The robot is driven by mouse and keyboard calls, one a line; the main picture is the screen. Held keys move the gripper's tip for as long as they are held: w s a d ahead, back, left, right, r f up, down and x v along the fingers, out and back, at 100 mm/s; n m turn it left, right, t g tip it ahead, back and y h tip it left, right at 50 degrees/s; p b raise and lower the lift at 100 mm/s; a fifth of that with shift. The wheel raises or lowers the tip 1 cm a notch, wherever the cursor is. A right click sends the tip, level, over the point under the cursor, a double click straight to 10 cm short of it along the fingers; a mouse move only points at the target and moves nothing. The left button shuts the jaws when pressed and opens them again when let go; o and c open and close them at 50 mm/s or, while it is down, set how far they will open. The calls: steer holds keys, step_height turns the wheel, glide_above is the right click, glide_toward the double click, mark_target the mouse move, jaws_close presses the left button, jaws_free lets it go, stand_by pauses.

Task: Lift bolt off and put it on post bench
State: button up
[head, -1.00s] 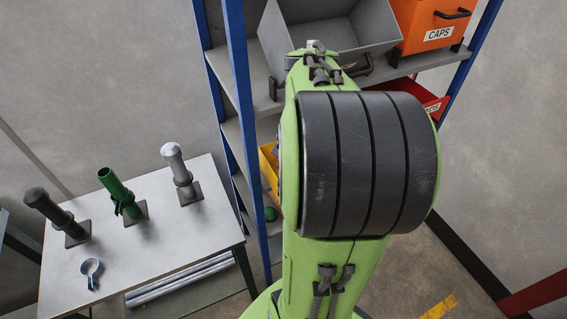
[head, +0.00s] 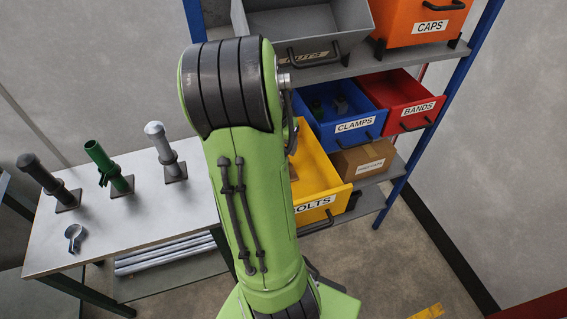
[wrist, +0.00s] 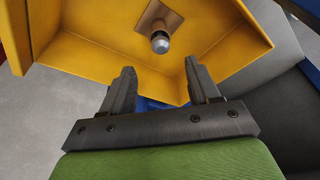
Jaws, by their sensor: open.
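The yellow bin labelled BOLTS (head: 320,205) is pulled out on the shelf; my arm covers part of it. In the wrist view, the yellow bin (wrist: 95,20) holds a silver round-ended piece (wrist: 160,43) on a brown square (wrist: 157,17). It looks like the bolt, though its full shape is unclear. My gripper (wrist: 160,68) is open and empty, its fingers pointing toward the bin with the piece beyond the gap between them. The gripper is hidden in the head view. The post bench (head: 120,235) stands at the left.
The bench carries a dark post (head: 45,180), a green post (head: 107,166), a silver post (head: 164,150) and a loose ring clamp (head: 74,236). Its front middle is bare. A blue CLAMPS bin (head: 365,110), red BANDS bin (head: 412,110) and cardboard box (head: 362,157) are near the yellow bin.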

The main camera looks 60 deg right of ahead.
steer(key=x, duration=0.6)
steer(key=shift+f, duration=0.35)
steer(key=shift+d+f, duration=0.25)
steer(key=shift+f, duration=0.15)
steer(key=shift+a+r, duration=0.1)
steer(key=shift+c, duration=0.9)
jaws_close()
